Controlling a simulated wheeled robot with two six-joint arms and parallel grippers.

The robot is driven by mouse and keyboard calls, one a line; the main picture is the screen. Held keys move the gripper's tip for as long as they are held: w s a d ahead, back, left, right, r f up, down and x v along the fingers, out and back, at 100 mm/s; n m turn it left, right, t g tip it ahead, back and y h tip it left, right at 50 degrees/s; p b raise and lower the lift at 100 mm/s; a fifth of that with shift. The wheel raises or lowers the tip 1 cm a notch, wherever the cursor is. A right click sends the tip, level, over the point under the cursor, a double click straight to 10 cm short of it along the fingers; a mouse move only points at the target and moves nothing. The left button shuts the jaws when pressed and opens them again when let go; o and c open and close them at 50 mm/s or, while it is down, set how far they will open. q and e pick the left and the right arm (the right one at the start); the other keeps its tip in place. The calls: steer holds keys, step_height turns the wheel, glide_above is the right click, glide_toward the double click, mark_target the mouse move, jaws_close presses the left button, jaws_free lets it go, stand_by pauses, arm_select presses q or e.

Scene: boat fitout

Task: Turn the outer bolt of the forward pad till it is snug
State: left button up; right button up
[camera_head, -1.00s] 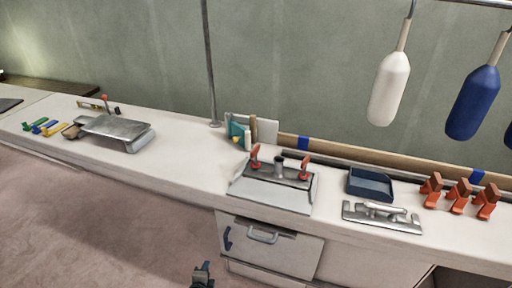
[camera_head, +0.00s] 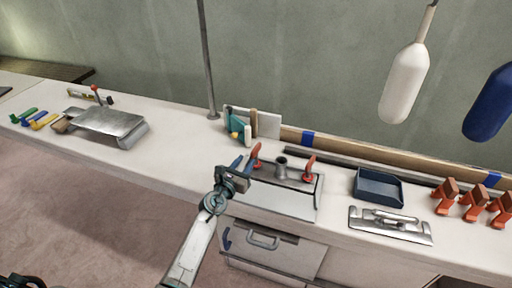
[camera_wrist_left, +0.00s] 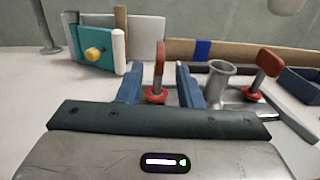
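A metal plate (camera_head: 275,198) on the counter has an upright grey tube (camera_head: 281,167) flanked by two red-handled bolts. The left red-handled bolt (camera_head: 257,155) stands upright; the right red-handled bolt (camera_head: 309,168) is at the tube's other side. My left gripper (camera_head: 243,165) is open at the plate's left end. In the left wrist view its blue fingers (camera_wrist_left: 161,82) stand on either side of the left red handle (camera_wrist_left: 159,62), with a gap visible. I cannot tell whether the handle lies between the fingers or just beyond them. My right gripper is not in view.
A teal block with a yellow knob (camera_wrist_left: 92,54) stands behind, left of the gripper. A dark blue tray (camera_head: 378,187), a metal cleat plate (camera_head: 390,226) and orange clamps (camera_head: 472,203) lie to the right. A grey pole (camera_head: 208,65) rises behind.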

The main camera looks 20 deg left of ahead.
mark_target(251, 154)
arm_select(q)
steer(key=w, duration=0.2)
steer(key=w+b, duration=0.1)
steer(key=w, duration=0.2)
steer(key=w+d, duration=0.1)
steer(key=w, duration=0.1)
steer(key=shift+w+d+b, duration=0.1)
steer(key=shift+w+b, duration=0.15)
steer(key=shift+b, duration=0.1)
steer(key=shift+w+d, duration=0.15)
steer(key=shift+w, duration=0.55)
steer(key=shift+c, duration=0.2)
jaws_close()
